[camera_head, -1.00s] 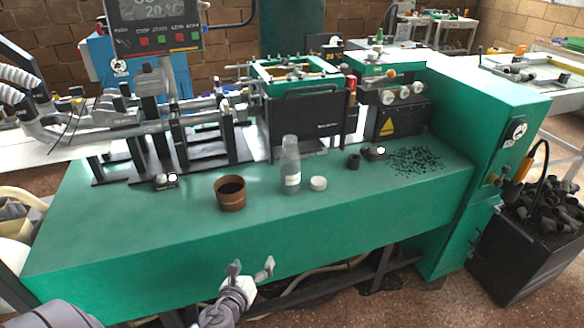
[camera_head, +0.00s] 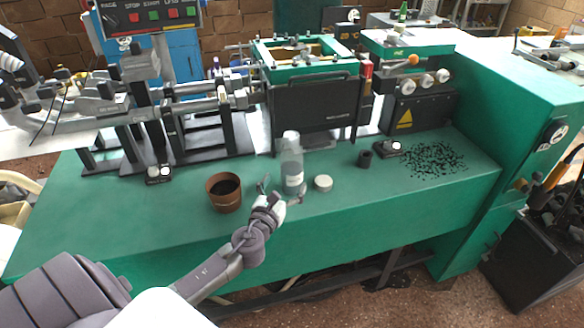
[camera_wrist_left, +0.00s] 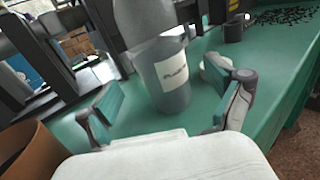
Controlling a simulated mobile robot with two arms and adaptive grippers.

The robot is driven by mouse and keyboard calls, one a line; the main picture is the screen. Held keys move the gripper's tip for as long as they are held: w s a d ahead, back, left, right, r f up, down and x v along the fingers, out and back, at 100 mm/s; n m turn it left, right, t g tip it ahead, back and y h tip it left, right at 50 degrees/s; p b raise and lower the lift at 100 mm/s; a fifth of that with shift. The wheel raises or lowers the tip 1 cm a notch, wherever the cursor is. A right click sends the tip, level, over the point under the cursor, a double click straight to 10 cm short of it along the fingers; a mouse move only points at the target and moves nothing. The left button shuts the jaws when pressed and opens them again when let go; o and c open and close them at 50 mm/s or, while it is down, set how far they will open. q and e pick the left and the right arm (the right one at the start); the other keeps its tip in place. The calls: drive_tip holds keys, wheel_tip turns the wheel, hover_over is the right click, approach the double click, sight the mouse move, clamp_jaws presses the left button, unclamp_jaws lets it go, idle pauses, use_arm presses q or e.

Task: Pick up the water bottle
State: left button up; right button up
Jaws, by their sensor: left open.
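The water bottle (camera_head: 292,170) stands upright on the green bench top, clear with a white label. My left gripper (camera_head: 272,190) is just in front of it and to its left in the head view, fingers pointing at it. In the left wrist view the bottle (camera_wrist_left: 168,75) stands ahead between the two spread fingers of my left gripper (camera_wrist_left: 172,105). The fingers are open and nothing is held. The bottle's top is cut off in the wrist view. My right gripper is not in view.
A brown cup (camera_head: 223,194) with dark contents stands left of the bottle. A white round lid (camera_head: 323,183) lies close on its right. A small black cylinder (camera_head: 365,158) and scattered black pieces (camera_head: 435,160) lie further right. Machinery (camera_head: 310,110) stands behind.

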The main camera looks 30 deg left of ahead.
sight(287, 181)
use_arm(q)
drive_tip(key=shift+w+a, duration=0.15)
drive_tip(key=shift+w, duration=0.5)
drive_tip(key=x, duration=0.3)
drive_tip(key=shift+w+f, duration=0.25)
drive_tip(key=shift+w, duration=0.3)
drive_tip(key=shift+a, duration=0.1)
drive_tip(key=c, duration=1.1)
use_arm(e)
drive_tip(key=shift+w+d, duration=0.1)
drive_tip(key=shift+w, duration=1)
use_arm(q)
drive_tip(key=shift+r, duration=0.1)
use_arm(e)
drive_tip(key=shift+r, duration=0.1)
